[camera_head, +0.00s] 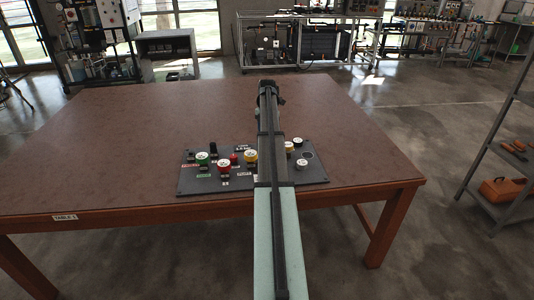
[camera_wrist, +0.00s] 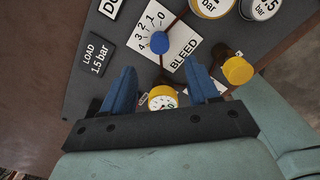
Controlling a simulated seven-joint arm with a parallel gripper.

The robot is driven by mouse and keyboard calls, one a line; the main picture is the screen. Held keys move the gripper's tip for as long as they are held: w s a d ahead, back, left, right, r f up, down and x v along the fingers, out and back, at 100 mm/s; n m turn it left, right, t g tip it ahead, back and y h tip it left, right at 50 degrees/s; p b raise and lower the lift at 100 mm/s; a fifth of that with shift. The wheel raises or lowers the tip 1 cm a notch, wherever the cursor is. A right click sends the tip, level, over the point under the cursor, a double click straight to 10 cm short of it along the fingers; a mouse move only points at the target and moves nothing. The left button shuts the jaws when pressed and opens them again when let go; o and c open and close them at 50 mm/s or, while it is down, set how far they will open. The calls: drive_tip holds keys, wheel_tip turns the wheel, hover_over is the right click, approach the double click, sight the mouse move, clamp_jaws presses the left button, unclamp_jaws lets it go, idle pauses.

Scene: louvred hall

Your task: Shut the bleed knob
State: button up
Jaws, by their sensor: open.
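The bleed knob is a small blue knob (camera_wrist: 160,42) on a white plate marked BLEED (camera_wrist: 182,52), with the numbers 0 to 4 in an arc. I cannot read which number it points to. In the wrist view my gripper (camera_wrist: 160,68) is open, its two blue fingers apart and empty. The knob lies just beyond the fingertips, roughly centred between them in the picture. I cannot tell the height gap. In the head view the dark panel (camera_head: 197,187) lies on the table, and my arm covers part of it; I cannot make out the blue knob there.
A yellow-rimmed gauge (camera_wrist: 162,98) shows between the fingers. A yellow knob (camera_wrist: 237,70) stands close right of the right finger. A LOAD 1.5 bar label (camera_wrist: 96,54) is at left. The brown table (camera_head: 110,130) is bare around the panel. A shelf (camera_head: 505,150) stands to the right.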

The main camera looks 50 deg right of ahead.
drive_tip(key=shift+f, duration=4.55)
drive_tip(key=shift+f, duration=0.1)
drive_tip(key=shift+f, duration=0.25)
clamp_jaws()
drive_tip(key=shift+w, duration=0.1)
